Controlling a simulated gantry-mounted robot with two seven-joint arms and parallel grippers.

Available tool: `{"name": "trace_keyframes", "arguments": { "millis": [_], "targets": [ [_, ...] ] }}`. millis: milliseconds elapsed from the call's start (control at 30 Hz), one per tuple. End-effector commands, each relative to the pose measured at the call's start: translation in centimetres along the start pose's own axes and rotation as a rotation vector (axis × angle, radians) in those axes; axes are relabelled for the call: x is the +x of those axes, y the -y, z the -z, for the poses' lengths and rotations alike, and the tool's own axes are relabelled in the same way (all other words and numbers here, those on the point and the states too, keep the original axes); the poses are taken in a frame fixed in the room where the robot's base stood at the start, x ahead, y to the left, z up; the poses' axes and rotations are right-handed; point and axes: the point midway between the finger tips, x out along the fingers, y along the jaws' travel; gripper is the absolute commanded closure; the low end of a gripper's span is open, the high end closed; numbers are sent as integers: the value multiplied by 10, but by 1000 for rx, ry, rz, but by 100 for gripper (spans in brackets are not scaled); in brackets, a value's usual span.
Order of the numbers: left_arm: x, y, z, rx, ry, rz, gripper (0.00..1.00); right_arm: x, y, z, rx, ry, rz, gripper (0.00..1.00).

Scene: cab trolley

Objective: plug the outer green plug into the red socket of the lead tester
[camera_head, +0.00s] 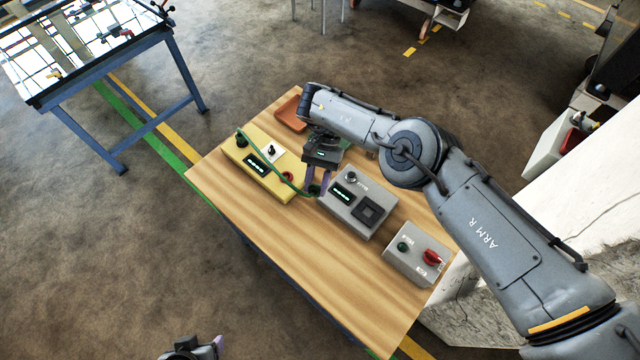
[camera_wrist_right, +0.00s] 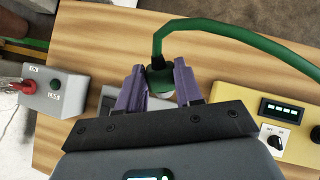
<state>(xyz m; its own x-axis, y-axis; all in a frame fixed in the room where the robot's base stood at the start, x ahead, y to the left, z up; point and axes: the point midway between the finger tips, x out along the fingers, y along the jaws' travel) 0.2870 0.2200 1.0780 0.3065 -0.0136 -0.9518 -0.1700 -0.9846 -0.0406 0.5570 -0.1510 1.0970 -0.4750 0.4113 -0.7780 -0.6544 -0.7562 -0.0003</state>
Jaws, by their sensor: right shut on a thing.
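The yellow lead tester (camera_head: 272,183) lies on the wooden table, with a lit display and a white switch plate. Its red socket (camera_head: 288,176) is near the right end and looks empty. My right gripper (camera_head: 317,187) is shut on a green plug (camera_wrist_right: 160,78), just right of the red socket and apart from it. The green lead (camera_head: 262,161) loops from this plug across the tester to its far left end (camera_head: 241,140). The tester (camera_wrist_right: 262,97) also shows at right in the right wrist view; the red socket is hidden there. My left gripper (camera_head: 200,347) is partly cut off at the bottom edge.
A grey box (camera_head: 345,214) with a display and black square stands right beside the right gripper. Another grey box (camera_head: 408,262) with a red switch is at the table's right end. An orange tray (camera_head: 290,114) lies behind the tester. The table's front strip (camera_head: 290,235) is clear.

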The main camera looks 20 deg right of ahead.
Motion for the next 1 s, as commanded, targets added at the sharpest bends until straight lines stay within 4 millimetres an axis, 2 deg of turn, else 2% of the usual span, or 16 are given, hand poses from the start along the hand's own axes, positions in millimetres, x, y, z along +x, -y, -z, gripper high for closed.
{"name": "trace_keyframes", "arguments": {
  "millis": [533,1000],
  "targets": [
    [0,-3,0,-11,-1,-9,35,23,17,21,282,179,272,100],
    [0,-2,0,-10,-1,-8,35,30,23,28,377,237,396,100]
  ]
}}
